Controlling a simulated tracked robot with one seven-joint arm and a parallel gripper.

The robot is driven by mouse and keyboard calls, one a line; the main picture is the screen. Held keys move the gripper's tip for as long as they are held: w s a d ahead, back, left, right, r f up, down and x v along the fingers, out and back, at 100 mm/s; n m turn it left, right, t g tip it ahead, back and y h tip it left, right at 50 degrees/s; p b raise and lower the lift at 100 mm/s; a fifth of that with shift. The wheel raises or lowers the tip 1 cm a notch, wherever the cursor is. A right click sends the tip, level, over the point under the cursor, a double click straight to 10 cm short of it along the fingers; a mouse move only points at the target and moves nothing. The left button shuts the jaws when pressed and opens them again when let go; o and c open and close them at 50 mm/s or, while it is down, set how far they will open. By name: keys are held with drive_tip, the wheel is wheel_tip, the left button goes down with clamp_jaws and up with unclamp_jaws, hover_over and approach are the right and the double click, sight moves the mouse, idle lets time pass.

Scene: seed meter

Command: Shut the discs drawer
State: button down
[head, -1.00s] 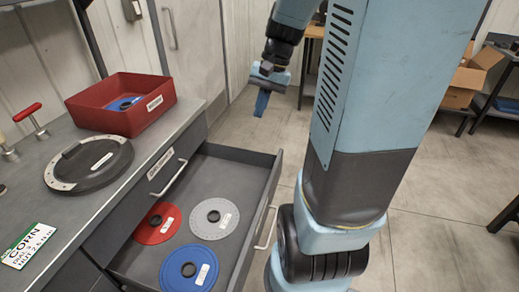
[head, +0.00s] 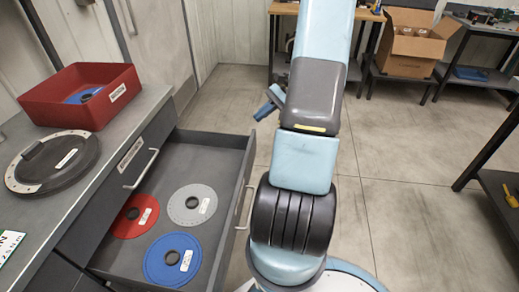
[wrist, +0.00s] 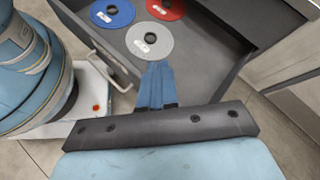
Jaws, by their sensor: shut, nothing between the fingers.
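The discs drawer (head: 228,158) stands pulled out from the grey cabinet at the left of the head view. In it lie a red disc (head: 135,215), a grey disc (head: 192,204) and a blue disc (head: 172,260). Its light handle (head: 243,207) is on the front panel. My gripper (head: 268,106) is shut and empty, beyond the drawer's far front corner and partly behind my arm in the head view. In the wrist view my blue gripper fingers (wrist: 157,78) are together, and the drawer (wrist: 205,55) with its discs shows past them. I cannot tell whether they touch the drawer.
The worktop (head: 110,132) holds a red bin (head: 75,107) and a round black plate (head: 52,160). Another handle (head: 142,170) is on the cabinet face above the open drawer. A cardboard box (head: 410,50) sits on a low shelf at the back. Open floor (head: 400,170) lies to the right.

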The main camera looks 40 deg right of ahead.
drive_tip(key=s+d+f+m+t+y, duration=0.2)
drive_tip(key=d+f+m+t, duration=0.4)
drive_tip(key=f, duration=0.4)
drive_tip(key=m+t, duration=0.5)
approach(252, 147)
drive_tip(key=shift+h, duration=0.4)
drive_tip(key=x, duration=0.7)
drive_tip(key=shift+s+a+r, duration=0.1)
drive_tip(key=shift+s+r, duration=0.05)
drive_tip(key=shift+s, duration=0.05)
